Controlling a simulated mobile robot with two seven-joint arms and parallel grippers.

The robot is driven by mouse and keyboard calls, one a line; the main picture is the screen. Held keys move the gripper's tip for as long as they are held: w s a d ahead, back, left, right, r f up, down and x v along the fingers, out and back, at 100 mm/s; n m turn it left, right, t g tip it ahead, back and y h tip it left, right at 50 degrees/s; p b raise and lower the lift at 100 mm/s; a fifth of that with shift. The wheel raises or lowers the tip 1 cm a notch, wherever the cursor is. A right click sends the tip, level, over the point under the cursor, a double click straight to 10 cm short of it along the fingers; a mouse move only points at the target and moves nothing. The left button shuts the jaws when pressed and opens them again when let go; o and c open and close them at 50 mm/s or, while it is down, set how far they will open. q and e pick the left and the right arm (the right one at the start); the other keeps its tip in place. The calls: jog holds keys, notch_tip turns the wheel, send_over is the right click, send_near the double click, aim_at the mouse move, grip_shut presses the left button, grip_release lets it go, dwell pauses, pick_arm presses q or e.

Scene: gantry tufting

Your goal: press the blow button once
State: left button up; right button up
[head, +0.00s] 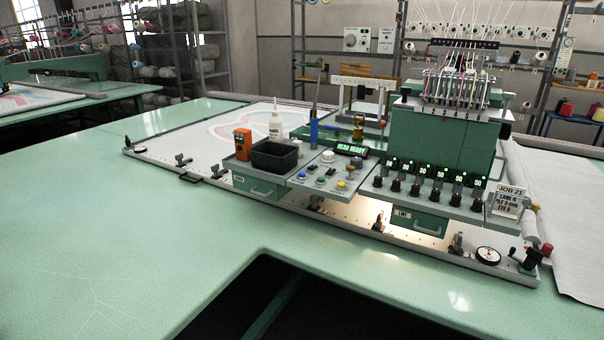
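The control panel (325,190) sits on the front of the tufting head, in the middle of the head view. Along its front edge are a blue button (303,176), a green button (320,181) and a yellow button (341,185). Small dark switches sit just behind them. The button labels are too small to read, so I cannot tell which one is the blow button. A green lit display (351,150) behind the buttons reads HEAD READY. Neither of my grippers is in view.
Left of the panel stand a black bin (275,156), an orange device (243,143) and a white bottle (276,127). Right of it is a row of black knobs (415,189) under lit readouts. A job card (508,203) stands at the right end. The green table (110,230) is clear in front.

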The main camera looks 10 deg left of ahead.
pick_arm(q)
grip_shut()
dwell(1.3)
